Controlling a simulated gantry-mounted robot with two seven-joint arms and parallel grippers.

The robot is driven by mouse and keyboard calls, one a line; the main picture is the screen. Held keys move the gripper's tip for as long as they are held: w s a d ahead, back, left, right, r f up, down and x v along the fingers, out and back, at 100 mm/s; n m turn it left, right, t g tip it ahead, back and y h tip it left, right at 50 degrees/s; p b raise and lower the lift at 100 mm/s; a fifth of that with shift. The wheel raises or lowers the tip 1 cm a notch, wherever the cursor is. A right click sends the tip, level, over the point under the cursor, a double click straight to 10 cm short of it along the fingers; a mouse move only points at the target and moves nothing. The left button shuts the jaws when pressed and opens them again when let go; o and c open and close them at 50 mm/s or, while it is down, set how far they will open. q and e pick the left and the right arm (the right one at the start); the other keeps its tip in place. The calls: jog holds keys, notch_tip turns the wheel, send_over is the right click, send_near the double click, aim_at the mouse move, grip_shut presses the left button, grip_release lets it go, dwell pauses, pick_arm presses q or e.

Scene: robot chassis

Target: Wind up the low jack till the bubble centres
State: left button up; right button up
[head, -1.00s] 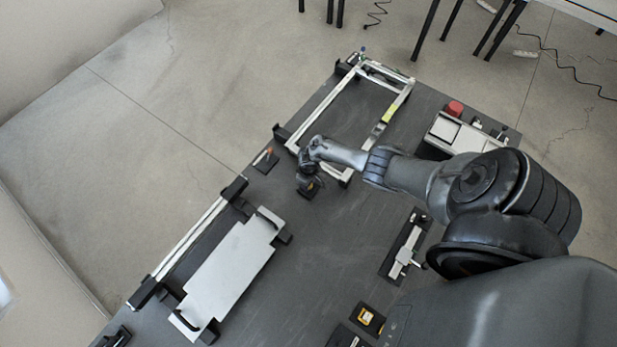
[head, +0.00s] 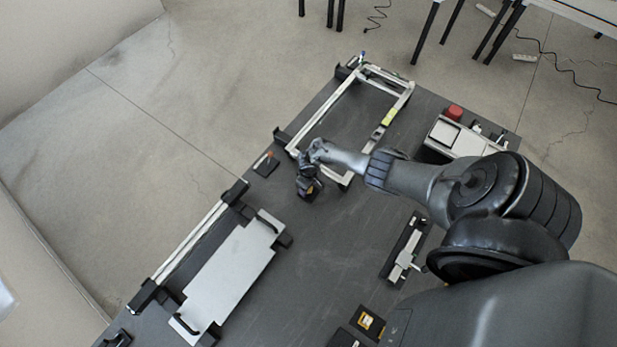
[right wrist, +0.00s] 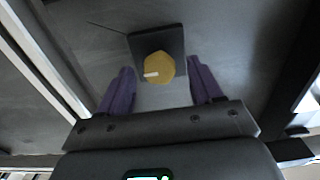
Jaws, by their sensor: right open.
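A light metal frame (head: 325,108) lies on the dark table, with a yellow-green patch (head: 390,116), apparently the level's vial, on its right rail. The bubble is too small to make out. In the right wrist view a yellow round knob (right wrist: 159,67) with a white mark sits on a dark square base (right wrist: 171,38). It appears to be the jack at the frame's near corner. My right gripper (right wrist: 163,88) is open, its purple fingers either side of and short of the knob, apart from it. In the head view my right gripper (head: 308,186) mostly hides this jack. My left gripper is out of view.
A pale plate with black handles (head: 230,272) lies at the lower left beside a long rail (head: 190,242). A dark block with a yellow top (head: 368,321) and a slide device (head: 405,250) are nearer. A red cap (head: 454,112) sits by a white-topped box (head: 455,137). The middle table is bare.

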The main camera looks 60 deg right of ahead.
notch_tip(320, 180, up, 10)
jog(key=p, duration=0.4)
jog(key=shift+r, duration=0.15)
